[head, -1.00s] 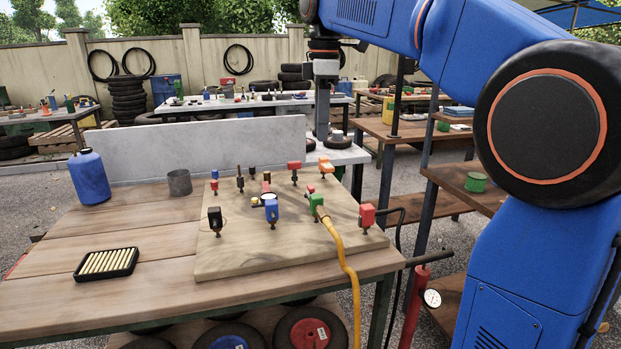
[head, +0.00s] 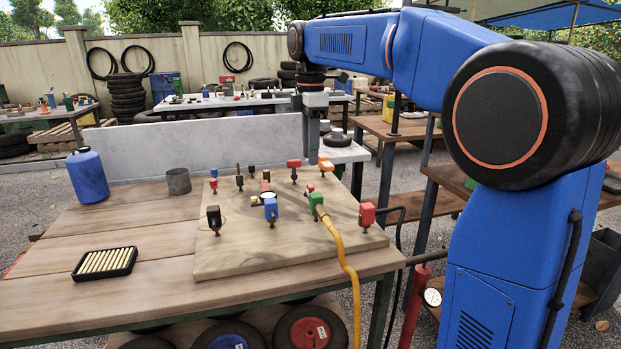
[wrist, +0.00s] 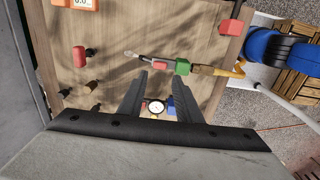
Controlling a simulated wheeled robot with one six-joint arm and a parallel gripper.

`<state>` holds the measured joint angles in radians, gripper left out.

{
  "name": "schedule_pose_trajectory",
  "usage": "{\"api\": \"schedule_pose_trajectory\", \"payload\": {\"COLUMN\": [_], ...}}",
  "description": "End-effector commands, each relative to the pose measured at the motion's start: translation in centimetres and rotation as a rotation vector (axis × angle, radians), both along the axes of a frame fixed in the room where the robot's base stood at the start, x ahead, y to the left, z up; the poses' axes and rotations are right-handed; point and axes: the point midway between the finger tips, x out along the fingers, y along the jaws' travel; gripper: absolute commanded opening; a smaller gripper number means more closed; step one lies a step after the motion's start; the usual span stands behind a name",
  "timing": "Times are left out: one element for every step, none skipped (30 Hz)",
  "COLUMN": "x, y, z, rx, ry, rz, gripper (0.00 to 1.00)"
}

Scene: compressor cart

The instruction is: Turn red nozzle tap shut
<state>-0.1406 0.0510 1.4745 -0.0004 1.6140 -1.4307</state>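A small red tap (head: 310,188) sits beside the green fitting (head: 317,201) at the end of the yellow hose on the wooden board. In the wrist view the red tap (wrist: 160,63) lies between the green fitting (wrist: 183,67) and a thin metal tip, just beyond my fingertips. My gripper (head: 312,160) points down over the back of the board; it also shows in the wrist view (wrist: 154,74), open with nothing between the fingertips. It appears apart from the tap. The tap's handle angle is too small to tell.
The yellow hose (head: 345,262) hangs over the front edge.

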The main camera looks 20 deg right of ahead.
Motion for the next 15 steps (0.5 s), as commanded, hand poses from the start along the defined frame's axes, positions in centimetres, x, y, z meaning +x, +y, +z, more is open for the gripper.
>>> {"api": "schedule_pose_trajectory", "payload": {"x": [0.0,-0.1,-0.1,-0.1,-0.1,0.0,0.0,0.0,-0.1,0.0,0.0,0.0,0.0,0.0,0.0], "y": [0.0,0.0,0.0,0.0,0.0,0.0,0.0,0.0,0.0,0.0,0.0,0.0,0.0,0.0,0.0], "z": [-1.0,-1.5,-2.2,-2.7,-3.2,-3.9,-4.4,-4.8,-5.4,-5.8,-6.1,-6.5,-6.8,-7.1,-7.3], "rx": [0.000,0.000,0.000,0.000,0.000,0.000,0.000,0.000,0.000,0.000,0.000,0.000,0.000,0.000,0.000], "ry": [0.002,0.002,0.002,0.002,0.002,0.002,0.002,0.002,0.002,0.001,0.001,0.001,0.001,0.001,0.001], "rz": [0.000,0.000,0.000,0.000,0.000,0.000,0.000,0.000,0.000,0.000,0.000,0.000,0.000,0.000,0.000], "gripper": [0.31,0.31,0.31,0.31,0.31,0.31,0.31,0.31,0.31,0.31,0.31,0.31,0.31,0.31,0.31]}}
